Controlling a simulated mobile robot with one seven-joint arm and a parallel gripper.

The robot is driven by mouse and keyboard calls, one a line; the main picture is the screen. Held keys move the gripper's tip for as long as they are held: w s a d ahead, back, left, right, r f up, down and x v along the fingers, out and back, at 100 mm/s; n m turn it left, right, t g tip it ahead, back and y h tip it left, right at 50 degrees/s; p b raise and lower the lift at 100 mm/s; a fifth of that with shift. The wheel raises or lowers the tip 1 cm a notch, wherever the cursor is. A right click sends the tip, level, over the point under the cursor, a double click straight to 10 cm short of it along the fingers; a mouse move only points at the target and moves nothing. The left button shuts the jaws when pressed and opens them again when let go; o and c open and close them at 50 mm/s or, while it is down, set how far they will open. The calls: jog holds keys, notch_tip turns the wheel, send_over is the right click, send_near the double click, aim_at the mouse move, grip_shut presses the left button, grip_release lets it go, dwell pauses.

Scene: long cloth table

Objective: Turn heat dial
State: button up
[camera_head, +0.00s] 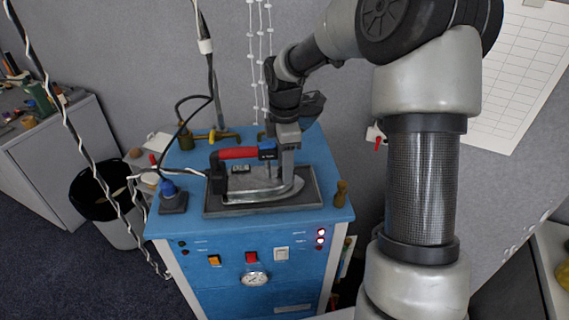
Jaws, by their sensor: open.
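A steam iron (255,187) with a red handle (238,153) rests on a dark tray-like pad (225,208) on top of a blue cabinet. A small dark part with a blue mark (268,154) sits at the right end of the handle; I cannot tell whether it is the heat dial. My gripper (281,172) points down at the right end of the iron, beside the handle. It is open, with nothing visibly held. Its fingers overlap the iron in this view, so contact is unclear. The iron's far side is partly hidden.
The blue cabinet (200,280) has switches, red lights and a gauge (254,279) on its front. A blue knob on a dark base (173,200) stands left of the pad; a small wooden piece (341,194) stands right. Cables hang at left, near a black-lined bin (95,195).

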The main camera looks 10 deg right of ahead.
jog(key=c, duration=1.1)
jog(key=shift+m, duration=0.8)
jog(key=o, duration=1.1)
